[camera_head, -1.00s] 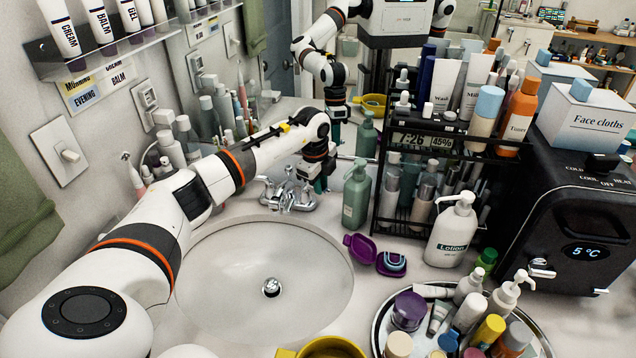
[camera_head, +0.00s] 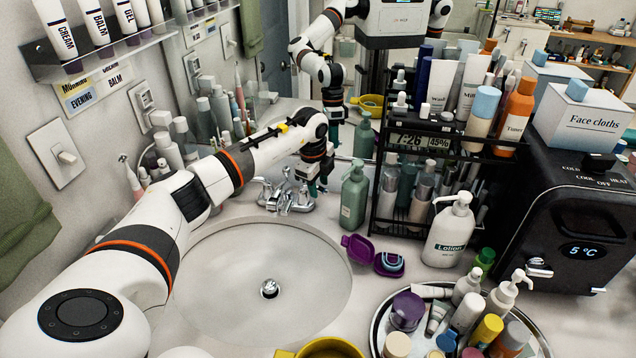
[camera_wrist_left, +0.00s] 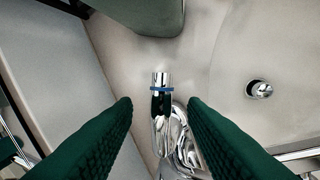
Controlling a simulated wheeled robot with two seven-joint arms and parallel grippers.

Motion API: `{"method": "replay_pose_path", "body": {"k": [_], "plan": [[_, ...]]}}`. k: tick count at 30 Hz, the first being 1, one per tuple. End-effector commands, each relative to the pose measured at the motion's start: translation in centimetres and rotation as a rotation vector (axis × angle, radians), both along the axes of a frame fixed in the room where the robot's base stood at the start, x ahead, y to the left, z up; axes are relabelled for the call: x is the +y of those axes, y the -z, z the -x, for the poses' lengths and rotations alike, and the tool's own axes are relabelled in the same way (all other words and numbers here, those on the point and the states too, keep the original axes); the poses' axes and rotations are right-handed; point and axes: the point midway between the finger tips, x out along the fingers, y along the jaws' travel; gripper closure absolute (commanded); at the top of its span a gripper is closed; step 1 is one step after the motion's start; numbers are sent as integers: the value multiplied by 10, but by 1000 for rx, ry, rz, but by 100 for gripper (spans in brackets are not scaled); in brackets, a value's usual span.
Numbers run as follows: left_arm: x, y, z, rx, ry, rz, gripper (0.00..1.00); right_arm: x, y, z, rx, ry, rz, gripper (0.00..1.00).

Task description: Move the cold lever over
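The chrome faucet (camera_head: 284,195) stands behind the white sink (camera_head: 215,290). Its cold lever, a chrome handle with a blue band (camera_wrist_left: 161,89), shows in the left wrist view. My left gripper (camera_head: 316,184) is at the right side of the faucet, close to the counter. In the wrist view my dark green fingers (camera_wrist_left: 160,104) are open, one on each side of the lever, with visible gaps. Neither finger appears to touch it. In the head view the lever is mostly hidden by my gripper. My right gripper is not in view.
A green pump bottle (camera_head: 354,197) stands just right of my left gripper. An open purple case (camera_head: 388,263) lies right of the sink. A black rack (camera_head: 455,142) and a tray of bottles (camera_head: 373,325) are farther right. A mirror behind reflects my arm.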

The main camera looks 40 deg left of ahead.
Motion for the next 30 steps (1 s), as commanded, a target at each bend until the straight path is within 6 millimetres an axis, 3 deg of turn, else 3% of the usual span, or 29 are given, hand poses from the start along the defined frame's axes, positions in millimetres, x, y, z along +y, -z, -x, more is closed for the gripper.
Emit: {"method": "replay_pose_path", "body": {"k": [5,18,24,30], "plan": [[0,-17,3,-4,1,-1,61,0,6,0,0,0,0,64],[-1,-102,18,-6,-1,0,61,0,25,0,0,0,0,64],[-1,-117,22,-2,-1,-1,61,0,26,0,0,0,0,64],[-1,-118,22,-1,-1,-1,61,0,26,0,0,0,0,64]]}}
